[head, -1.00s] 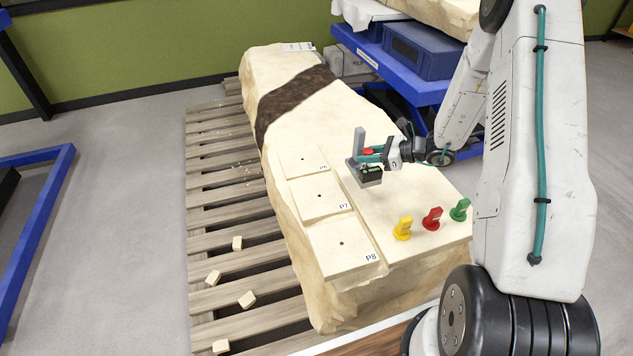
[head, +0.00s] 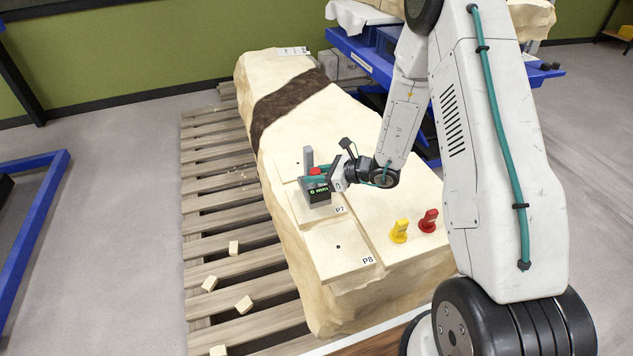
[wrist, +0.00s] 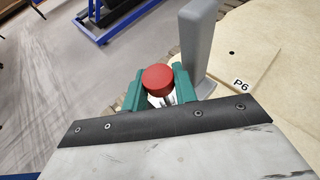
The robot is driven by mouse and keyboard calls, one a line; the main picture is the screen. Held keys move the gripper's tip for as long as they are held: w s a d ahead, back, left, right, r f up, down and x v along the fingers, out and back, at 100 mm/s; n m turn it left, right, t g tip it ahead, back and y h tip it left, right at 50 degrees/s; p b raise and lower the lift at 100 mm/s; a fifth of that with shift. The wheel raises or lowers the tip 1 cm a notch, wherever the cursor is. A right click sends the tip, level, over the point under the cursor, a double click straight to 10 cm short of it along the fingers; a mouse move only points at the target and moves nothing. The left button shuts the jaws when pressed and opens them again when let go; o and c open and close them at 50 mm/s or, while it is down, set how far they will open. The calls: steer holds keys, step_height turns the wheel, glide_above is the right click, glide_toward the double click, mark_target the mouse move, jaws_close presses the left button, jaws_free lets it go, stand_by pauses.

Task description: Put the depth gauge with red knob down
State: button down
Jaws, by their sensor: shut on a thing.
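The depth gauge with red knob (head: 317,198) has a grey base, a grey upright post and a small lit display. My gripper (head: 318,173) has teal fingers and is shut on the gauge just below its red knob. The knob also shows between the fingers in the wrist view (wrist: 158,78). The gauge is upright at the pale panel marked P7 (head: 327,218) and hides its centre hole. I cannot tell whether its base touches the panel.
Panel P8 (head: 352,256), with a bare hole, lies nearer, and panel P6 (wrist: 238,66) lies beyond. A yellow marker (head: 399,231) and a red marker (head: 428,220) stand to the right. Loose blocks lie on the slatted pallet (head: 215,250).

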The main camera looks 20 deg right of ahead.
steer(key=shift+d+f, duration=0.15)
steer(key=shift+f, duration=1.3)
steer(key=c, duration=1.1)
jaws_free()
steer(key=shift+f, duration=0.15)
